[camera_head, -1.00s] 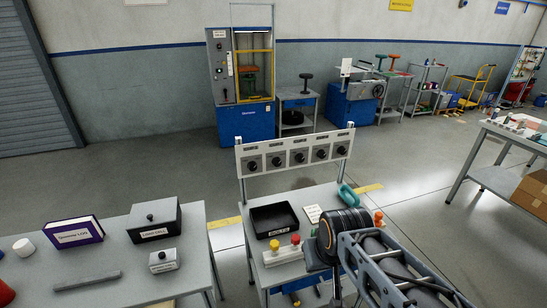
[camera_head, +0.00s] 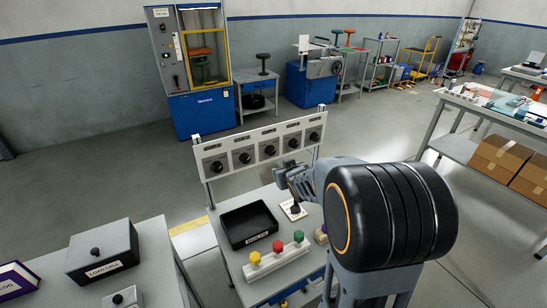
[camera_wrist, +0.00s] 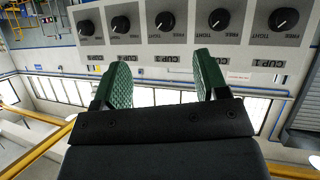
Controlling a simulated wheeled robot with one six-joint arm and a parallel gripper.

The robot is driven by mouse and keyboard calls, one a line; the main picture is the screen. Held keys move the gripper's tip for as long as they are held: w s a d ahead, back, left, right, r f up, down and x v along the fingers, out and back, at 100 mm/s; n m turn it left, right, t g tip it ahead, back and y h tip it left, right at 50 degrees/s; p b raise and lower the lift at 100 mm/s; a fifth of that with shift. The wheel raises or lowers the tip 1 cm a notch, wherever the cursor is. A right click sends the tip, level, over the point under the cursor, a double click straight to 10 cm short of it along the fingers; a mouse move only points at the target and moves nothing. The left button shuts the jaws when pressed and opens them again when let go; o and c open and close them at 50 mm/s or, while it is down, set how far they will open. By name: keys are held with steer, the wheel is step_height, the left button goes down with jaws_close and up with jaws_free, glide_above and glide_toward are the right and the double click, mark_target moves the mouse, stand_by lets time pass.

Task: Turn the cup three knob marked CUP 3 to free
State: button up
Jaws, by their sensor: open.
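The CUP 3 knob (camera_head: 269,150) is the middle black dial on the white knob panel (camera_head: 262,132). In the wrist view, which is upside down, the CUP 3 knob (camera_wrist: 165,21) shows beyond the fingertips, with its label in the gap between them. FREE and TIGHT markings stand beside it; I cannot tell clearly which its white pointer faces. My gripper (camera_wrist: 163,75) is open and empty, with green pads apart, and touches no knob. In the head view my gripper (camera_head: 292,174) is just in front of and below the panel, right of the CUP 3 knob.
Other similar knobs sit on both sides along the panel. Below it, the trolley carries a black tray (camera_head: 225,216) and a bar with red, yellow and green buttons (camera_head: 277,264). A bench with a load cell box (camera_head: 104,252) is at lower left. Open floor lies behind the panel.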

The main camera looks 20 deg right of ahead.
mark_target(272, 153)
steer(key=w+d+f+n+t+y+b, duration=0.1)
steer(key=w+d+f+n+t+y, duration=0.1)
steer(key=w+d+f+t+y, duration=0.3)
steer(key=shift+t+h, duration=0.3)
steer(key=shift+h, duration=0.1)
steer(key=w, duration=0.4)
steer(key=w+a+p, duration=0.1)
steer(key=w, duration=0.3)
steer(key=w+a+f, duration=0.1)
steer(key=w, duration=0.4)
steer(key=shift+w+a+p, duration=0.1)
steer(key=shift+a+p, duration=0.05)
steer(key=shift+p, duration=0.15)
steer(key=shift+c, duration=0.3)
steer(key=c, duration=0.8)
steer(key=shift+c, duration=0.2)
